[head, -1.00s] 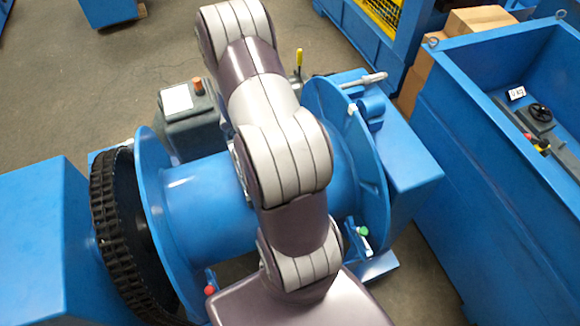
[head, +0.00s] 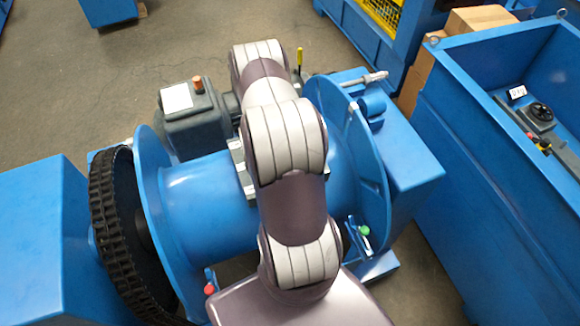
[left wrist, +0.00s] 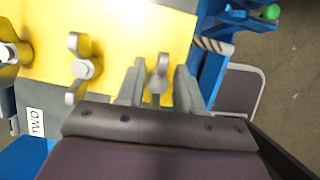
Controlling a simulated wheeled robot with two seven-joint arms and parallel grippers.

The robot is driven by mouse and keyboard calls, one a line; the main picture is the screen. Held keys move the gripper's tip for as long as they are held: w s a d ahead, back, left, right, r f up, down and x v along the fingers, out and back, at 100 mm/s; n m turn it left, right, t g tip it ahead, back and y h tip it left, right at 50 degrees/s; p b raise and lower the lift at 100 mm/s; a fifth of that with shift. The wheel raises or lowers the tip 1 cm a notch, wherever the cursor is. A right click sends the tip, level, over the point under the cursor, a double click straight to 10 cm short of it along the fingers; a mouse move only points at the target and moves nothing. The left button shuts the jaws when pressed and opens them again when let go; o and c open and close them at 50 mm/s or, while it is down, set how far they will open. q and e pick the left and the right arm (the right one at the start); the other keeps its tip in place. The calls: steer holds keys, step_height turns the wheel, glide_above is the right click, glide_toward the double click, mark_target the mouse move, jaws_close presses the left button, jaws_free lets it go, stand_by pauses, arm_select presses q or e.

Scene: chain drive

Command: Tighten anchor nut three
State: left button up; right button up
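In the left wrist view, several grey wing nuts stand in a row on a yellow plate (left wrist: 120,25). One wing nut (left wrist: 158,77) is between the two fingers of my left gripper (left wrist: 160,68). The fingers are spread with gaps on both sides of its wing. Another wing nut (left wrist: 83,68) is to the left, and a third (left wrist: 8,54) is cut by the left edge. A label reading TWO (left wrist: 37,122) lies below the left part of the row. No label for the nut between my fingers is visible. My right gripper is not in view.
In the head view my arm reaches over a blue drum (head: 200,205) with a black chain (head: 112,235) at its left. A grey motor (head: 195,120) stands behind. A blue bin (head: 470,150) is on the right. A green knob (head: 364,230) and red knob (head: 210,289) are near the drum.

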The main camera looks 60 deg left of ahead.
arm_select(q)
steer(key=shift+c, duration=0.3)
jaws_close()
steer(key=shift+m, duration=0.5)
steer(key=shift+o, duration=0.3)
jaws_free()
